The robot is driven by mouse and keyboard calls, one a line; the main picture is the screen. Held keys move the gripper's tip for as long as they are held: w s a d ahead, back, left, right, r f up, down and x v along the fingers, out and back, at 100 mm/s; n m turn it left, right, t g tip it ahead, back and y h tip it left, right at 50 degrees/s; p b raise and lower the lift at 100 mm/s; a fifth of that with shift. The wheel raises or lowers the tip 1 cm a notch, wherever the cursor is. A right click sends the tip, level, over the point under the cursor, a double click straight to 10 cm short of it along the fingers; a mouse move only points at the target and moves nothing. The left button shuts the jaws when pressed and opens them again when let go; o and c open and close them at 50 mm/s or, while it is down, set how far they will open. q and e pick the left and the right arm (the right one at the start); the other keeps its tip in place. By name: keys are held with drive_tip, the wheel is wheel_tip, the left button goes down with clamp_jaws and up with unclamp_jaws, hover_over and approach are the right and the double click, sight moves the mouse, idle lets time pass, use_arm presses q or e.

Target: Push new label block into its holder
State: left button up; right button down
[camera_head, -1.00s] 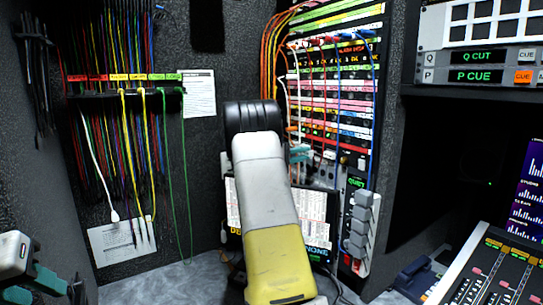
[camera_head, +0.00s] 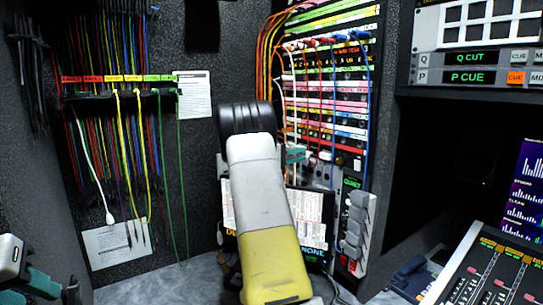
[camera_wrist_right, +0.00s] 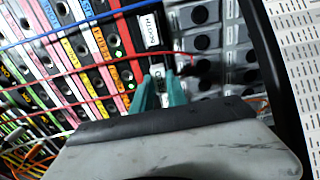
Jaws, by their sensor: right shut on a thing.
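My right gripper (camera_head: 295,156) reaches the patch rack and is mostly hidden behind my own arm in the head view. In the right wrist view its two teal fingers (camera_wrist_right: 160,92) are close together, shut on a small light block (camera_wrist_right: 158,72), which is partly hidden between them. The fingertips are at the rack face, just below a black-and-white label strip (camera_wrist_right: 152,32). I cannot tell how far the block sits in its holder. My left gripper (camera_head: 28,288) is at the lower left of the head view, with its teal fingers apart and nothing visible between them.
Red and blue patch cables (camera_head: 319,90) hang across the rack, and a red one (camera_wrist_right: 75,72) crosses close to the right fingers. Grey connectors (camera_head: 356,225) stick out at the rack's lower right. A mixing console (camera_head: 490,270) stands at the right. Cables hang on the left wall.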

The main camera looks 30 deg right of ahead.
sight(302, 154)
drive_tip(key=shift+w+d, duration=0.2)
drive_tip(key=shift+d, duration=1.85)
idle(0.4)
drive_tip(key=c, duration=1.3)
unclamp_jaws()
drive_tip(key=shift+o, duration=0.2)
drive_tip(key=shift+s+a, duration=0.2)
drive_tip(key=shift+a, duration=1.75)
drive_tip(key=shift+s+a, duration=0.15)
drive_tip(key=shift+a, duration=1.75)
